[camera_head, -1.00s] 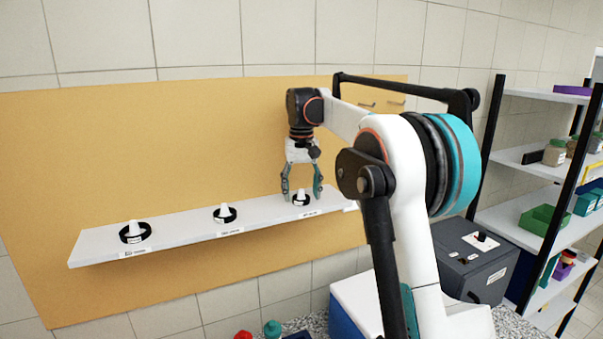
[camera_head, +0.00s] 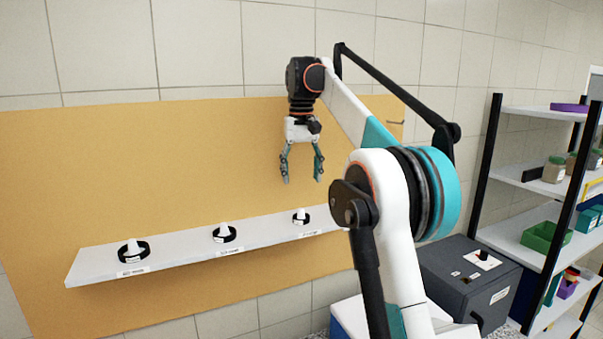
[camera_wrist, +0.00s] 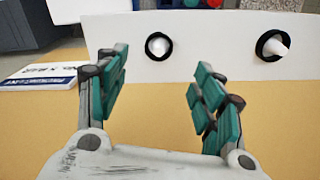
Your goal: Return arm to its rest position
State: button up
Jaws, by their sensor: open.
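My gripper (camera_head: 301,172) hangs pointing down in the head view, open and empty, in front of the tan wall board (camera_head: 200,140). It is above the right end of the white shelf (camera_head: 180,253), clear of the items on it. In the wrist view its teal fingers (camera_wrist: 160,95) stand apart with nothing between them. Two white cones in black rings show beyond them, a left one (camera_wrist: 158,45) and a right one (camera_wrist: 273,46). My arm is raised and bent at the right of the head view.
The shelf bears a left (camera_head: 132,251), a middle (camera_head: 224,233) and a right (camera_head: 301,217) cone in black rings, with labels in front. A dark grey machine (camera_head: 468,280) stands lower right, beside a rack (camera_head: 535,180) with bins and jars.

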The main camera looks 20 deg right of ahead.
jog(key=shift+f, duration=0.1)
jog(key=s+a+f+n+t+b, duration=0.1)
jog(key=s+a+f+b, duration=0.4)
jog(key=s+f+b, duration=0.5)
jog(key=s+a+f+n+t+b, duration=0.1)
jog(key=s+a+f+t+b, duration=0.2)
jog(key=s+f+b, duration=0.8)
jog(key=s+a+f+n+t+b, duration=0.1)
jog(key=s+a+f+t+b, duration=0.2)
jog(key=f, duration=2.7)
jog(key=s+a+b, duration=0.3)
jog(key=s+b, duration=0.4)
jog(key=s, duration=0.6)
jog(key=shift+a+f+b, duration=0.25)
jog(key=shift+a+b, duration=0.15)
